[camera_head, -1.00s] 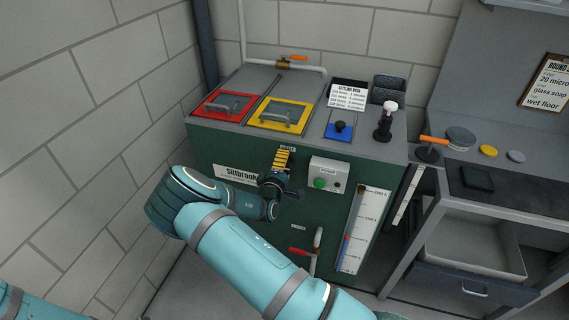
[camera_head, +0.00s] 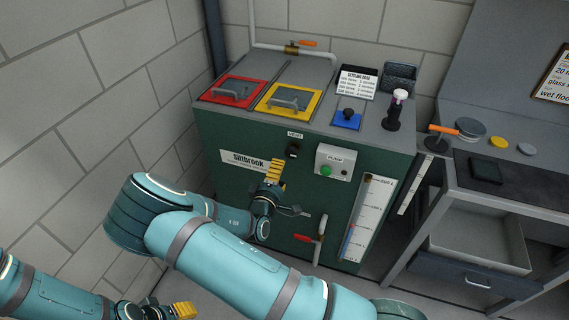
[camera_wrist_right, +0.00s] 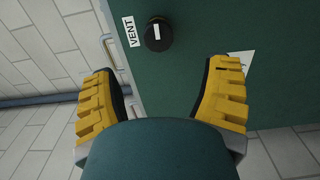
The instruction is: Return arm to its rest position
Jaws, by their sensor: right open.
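My right arm (camera_head: 240,258) crosses the front of the green machine from the lower right. Its gripper (camera_head: 275,172) has yellow fingers and is just below and left of the black VENT knob (camera_head: 293,151). In the right wrist view the right gripper (camera_wrist_right: 163,95) is open, its yellow fingers wide apart with nothing between them. The knob (camera_wrist_right: 158,35) is beyond the fingertips, apart from them. My left arm (camera_head: 50,288) is at the lower left; its yellow-fingered gripper (camera_head: 182,311) is at the bottom edge, partly cut off, its opening unclear.
The green machine (camera_head: 225,140) carries red (camera_head: 235,90) and yellow (camera_head: 288,102) hatches, a PUMP box (camera_head: 334,162) with a green button, and a red-handled valve (camera_head: 304,238) low on its front. A grey bench (camera_head: 500,210) stands right. Bare floor shows below the machine.

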